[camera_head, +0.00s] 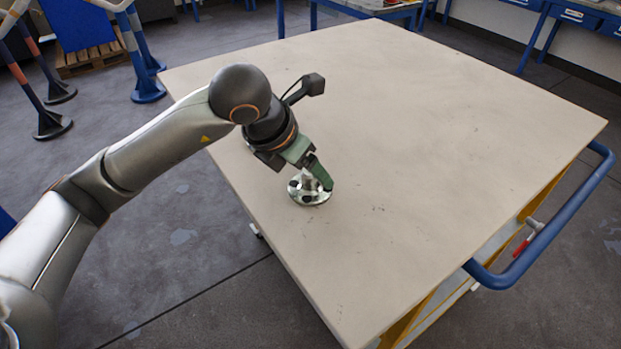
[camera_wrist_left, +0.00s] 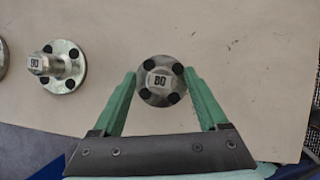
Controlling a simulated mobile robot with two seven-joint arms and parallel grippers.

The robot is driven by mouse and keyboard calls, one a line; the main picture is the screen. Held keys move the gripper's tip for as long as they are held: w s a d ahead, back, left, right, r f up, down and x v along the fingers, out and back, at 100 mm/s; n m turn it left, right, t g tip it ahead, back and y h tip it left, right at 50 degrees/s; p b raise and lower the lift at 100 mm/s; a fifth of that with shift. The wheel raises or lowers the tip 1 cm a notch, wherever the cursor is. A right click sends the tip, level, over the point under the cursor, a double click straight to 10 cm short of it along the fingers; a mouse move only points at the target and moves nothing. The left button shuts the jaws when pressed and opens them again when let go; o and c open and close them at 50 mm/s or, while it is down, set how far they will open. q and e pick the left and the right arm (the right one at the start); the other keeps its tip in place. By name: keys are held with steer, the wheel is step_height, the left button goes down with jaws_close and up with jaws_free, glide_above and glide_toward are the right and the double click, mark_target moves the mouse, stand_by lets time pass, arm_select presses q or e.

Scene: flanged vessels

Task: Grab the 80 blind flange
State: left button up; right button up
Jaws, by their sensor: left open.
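A round metal blind flange (camera_head: 311,197) with dark bolt holes and a raised centre stub lies on the table under my left gripper (camera_head: 312,172). In the left wrist view this flange (camera_wrist_left: 161,96) has a stub top with a mark that looks like 80. My left gripper is open, with one green finger on each side of the flange. I cannot tell whether the fingers touch it. A second similar flange (camera_wrist_left: 66,84), with a similar mark, stands to the left, outside the fingers. My right gripper is not in view.
Part of another round metal piece (camera_wrist_left: 2,58) shows at the wrist view's left edge. The pale table top (camera_head: 430,130) is clear to the right and behind. A blue handle rail (camera_head: 545,235) runs along the table's right side.

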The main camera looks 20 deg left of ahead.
arm_select(q)
steer(key=shift+w+d+f, duration=0.1)
steer(key=shift+w+f, duration=0.15)
steer(key=shift+f, duration=0.25)
jaws_close()
steer(key=shift+r, duration=0.15)
stand_by(0.9)
